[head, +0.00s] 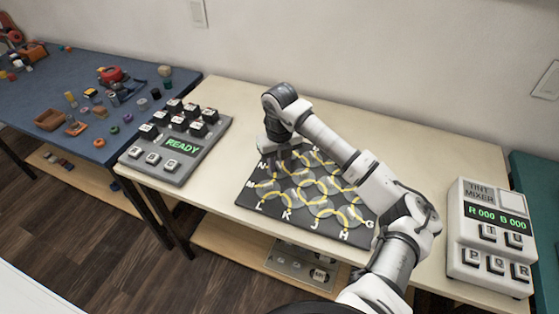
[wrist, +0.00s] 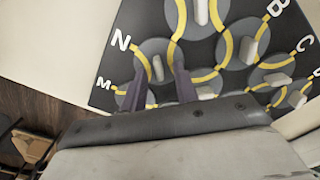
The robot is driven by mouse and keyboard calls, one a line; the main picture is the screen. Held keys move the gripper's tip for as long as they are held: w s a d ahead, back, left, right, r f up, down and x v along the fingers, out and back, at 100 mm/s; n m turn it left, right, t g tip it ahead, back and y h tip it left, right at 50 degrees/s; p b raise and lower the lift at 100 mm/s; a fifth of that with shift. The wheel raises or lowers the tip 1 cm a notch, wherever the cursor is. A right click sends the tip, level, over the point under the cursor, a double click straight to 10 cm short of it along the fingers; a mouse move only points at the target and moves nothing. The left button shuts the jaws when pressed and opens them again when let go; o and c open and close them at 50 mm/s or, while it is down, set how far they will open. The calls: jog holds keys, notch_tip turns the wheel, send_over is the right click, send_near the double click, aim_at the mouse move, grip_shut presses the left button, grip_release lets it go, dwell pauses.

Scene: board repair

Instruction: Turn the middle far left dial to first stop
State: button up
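The black board (head: 246,203) lies on the pale table, with round grey dials, yellow curved lines and white letters along its edge. My gripper (wrist: 160,76) is over the board's far left part. Its two dark fingers are apart, one on each side of the pale handle of a dial (wrist: 157,66) near the letter N. I cannot tell whether the fingertips touch the dial. Another dial (wrist: 201,12) shows at the top of the wrist view and one more (wrist: 248,50) to the right. In the head view my arm hides part of the board's far side.
A grey keypad box reading READY (head: 182,146) stands left of the board. A white tint mixer (head: 490,228) stands at the right. A blue table (head: 70,85) at the left holds several small parts. Bare table surrounds the board.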

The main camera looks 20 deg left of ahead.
jog(key=shift+f, duration=0.2)
grip_shut()
